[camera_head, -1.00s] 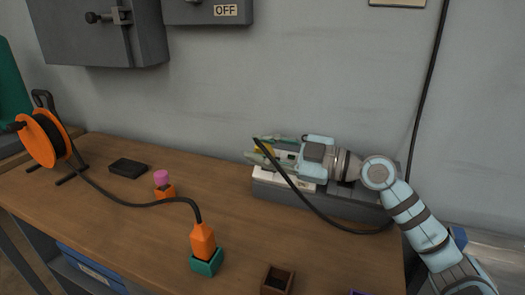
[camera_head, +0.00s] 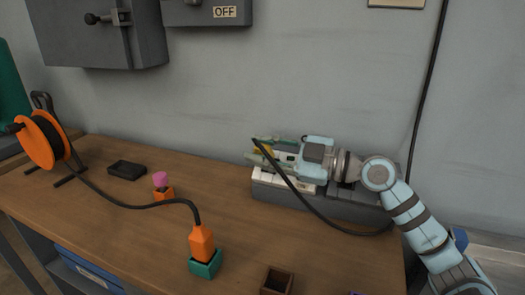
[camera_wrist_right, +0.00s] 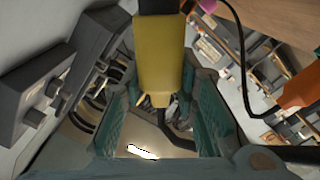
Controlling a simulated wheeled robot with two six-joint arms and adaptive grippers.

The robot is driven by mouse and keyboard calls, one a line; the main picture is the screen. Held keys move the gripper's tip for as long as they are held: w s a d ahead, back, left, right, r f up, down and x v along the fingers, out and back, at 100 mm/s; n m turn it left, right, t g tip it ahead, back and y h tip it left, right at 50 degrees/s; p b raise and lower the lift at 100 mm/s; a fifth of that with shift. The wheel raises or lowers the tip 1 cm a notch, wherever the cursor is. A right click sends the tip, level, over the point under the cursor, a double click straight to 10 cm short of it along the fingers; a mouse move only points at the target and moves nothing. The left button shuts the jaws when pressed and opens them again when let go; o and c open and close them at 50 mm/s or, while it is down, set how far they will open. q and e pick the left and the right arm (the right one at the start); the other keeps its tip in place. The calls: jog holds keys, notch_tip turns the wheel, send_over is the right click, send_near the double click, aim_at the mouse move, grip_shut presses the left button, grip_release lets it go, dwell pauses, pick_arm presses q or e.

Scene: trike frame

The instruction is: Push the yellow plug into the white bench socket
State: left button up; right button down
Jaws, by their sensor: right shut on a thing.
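The yellow plug (camera_wrist_right: 160,60) is held between the two fingers of my right gripper (camera_wrist_right: 163,95) in the right wrist view. In the head view the plug (camera_head: 262,149) shows as a small yellow patch at the fingertips, with a black cable rising from it and looping down to the right. My right gripper (camera_head: 265,149) points left, just above the white bench socket (camera_head: 268,181), which stands at the back of the bench against the wall. The arm covers part of the socket. I cannot tell whether the plug touches it. My left gripper is not in view.
An orange plug (camera_head: 202,244) stands in a teal socket (camera_head: 205,266) at the front, its cable running to an orange reel (camera_head: 40,140). A black box (camera_head: 127,170), a pink-topped orange piece (camera_head: 162,188) and a brown open box (camera_head: 277,281) stand on the bench.

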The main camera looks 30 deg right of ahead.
dwell(0.4)
pick_arm(q)
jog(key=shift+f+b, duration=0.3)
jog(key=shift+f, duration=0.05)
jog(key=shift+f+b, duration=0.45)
jog(key=shift+b, duration=0.05)
dwell(0.9)
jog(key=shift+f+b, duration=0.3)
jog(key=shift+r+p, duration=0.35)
jog(key=shift+p, duration=0.05)
